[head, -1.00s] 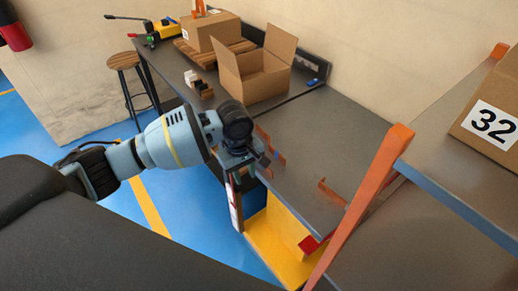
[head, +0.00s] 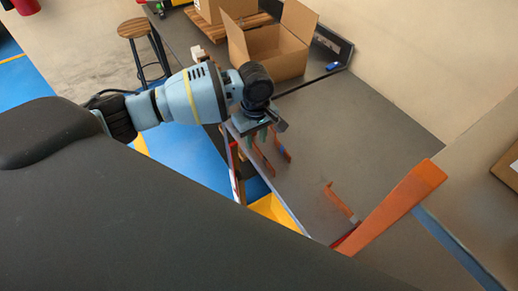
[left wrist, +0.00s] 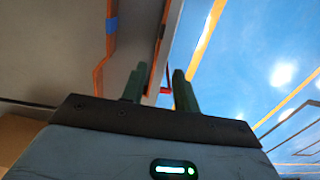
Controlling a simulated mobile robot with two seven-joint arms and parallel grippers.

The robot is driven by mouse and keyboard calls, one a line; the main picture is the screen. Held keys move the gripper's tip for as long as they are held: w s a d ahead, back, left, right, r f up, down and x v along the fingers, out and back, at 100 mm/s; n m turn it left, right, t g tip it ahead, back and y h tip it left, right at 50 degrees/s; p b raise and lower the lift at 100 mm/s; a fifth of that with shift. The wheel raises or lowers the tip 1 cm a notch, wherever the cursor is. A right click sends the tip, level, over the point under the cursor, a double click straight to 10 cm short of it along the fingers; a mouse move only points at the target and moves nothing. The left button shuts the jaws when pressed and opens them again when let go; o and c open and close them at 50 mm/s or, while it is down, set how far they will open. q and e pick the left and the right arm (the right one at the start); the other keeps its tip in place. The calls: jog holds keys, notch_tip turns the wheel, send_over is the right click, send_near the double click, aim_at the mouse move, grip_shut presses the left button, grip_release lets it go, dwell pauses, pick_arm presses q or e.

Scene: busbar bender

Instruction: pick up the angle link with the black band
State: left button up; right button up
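Several copper-orange angle links lie on the grey table. In the head view, one link (head: 264,164) is by the table's left edge, another (head: 284,152) is just right of it, and a third (head: 340,202) is nearer the orange post. A link with a blue band (left wrist: 112,28) shows in the left wrist view. My left gripper (head: 262,136) is above the table's left edge beside the first two links. Its green fingers (left wrist: 159,90) are apart, with an orange strip (left wrist: 155,68) visible beyond the gap. My right gripper is not in view.
An open cardboard box (head: 272,50) stands at the back of the grey table (head: 385,125). An orange post (head: 395,208) rises at the front right. A wooden stool (head: 138,28) stands on the left. The table's middle is clear.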

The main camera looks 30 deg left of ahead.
aim_at(257, 148)
pick_arm(q)
jog(key=shift+w+f+b, duration=0.2)
jog(key=shift+f+b, duration=0.05)
jog(key=shift+f, duration=1.05)
jog(key=shift+w+f+b, duration=0.2)
jog(key=shift+f, duration=1.05)
jog(key=shift+c, duration=0.4)
grip_shut()
jog(key=shift+r, duration=0.1)
